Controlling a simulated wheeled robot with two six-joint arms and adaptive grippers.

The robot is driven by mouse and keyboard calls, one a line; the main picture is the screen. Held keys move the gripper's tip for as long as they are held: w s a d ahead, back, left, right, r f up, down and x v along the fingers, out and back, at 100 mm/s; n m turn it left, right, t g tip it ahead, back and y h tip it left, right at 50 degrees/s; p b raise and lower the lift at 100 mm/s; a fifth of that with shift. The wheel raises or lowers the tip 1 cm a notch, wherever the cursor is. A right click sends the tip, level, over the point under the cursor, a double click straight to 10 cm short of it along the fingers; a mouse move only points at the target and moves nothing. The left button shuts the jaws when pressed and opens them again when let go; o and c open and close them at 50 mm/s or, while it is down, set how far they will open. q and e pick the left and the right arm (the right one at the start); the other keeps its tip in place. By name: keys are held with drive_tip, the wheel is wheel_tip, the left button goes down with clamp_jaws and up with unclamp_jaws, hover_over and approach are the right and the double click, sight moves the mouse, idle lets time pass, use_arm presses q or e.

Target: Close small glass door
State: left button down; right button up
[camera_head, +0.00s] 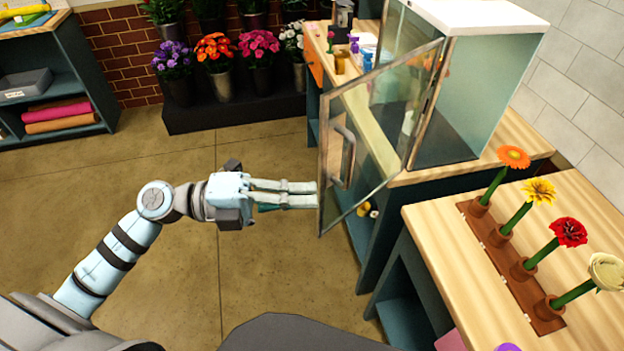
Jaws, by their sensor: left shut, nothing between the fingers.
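The small glass door (380,135) has a thin metal frame and a curved grey handle (347,157). It stands open, swung out from the glass cabinet (475,90) with the white top on the wooden counter. My left gripper (314,194) is shut and empty. Its fingertips are at the door's free edge, low on the frame, left of the handle. I cannot tell whether they touch the door. My right gripper is not in view.
A wooden counter (480,171) carries the cabinet. A nearer table (440,228) holds a brown rack (515,275) with several single flowers. Potted flowers stand on a dark step (235,112) at the back. The floor (270,285) left of the door is clear.

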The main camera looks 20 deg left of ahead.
use_arm(q)
drive_tip(key=w, duration=0.2)
drive_tip(key=w+p, duration=0.1)
drive_tip(key=shift+w+d, duration=0.35)
drive_tip(key=shift+d, duration=0.15)
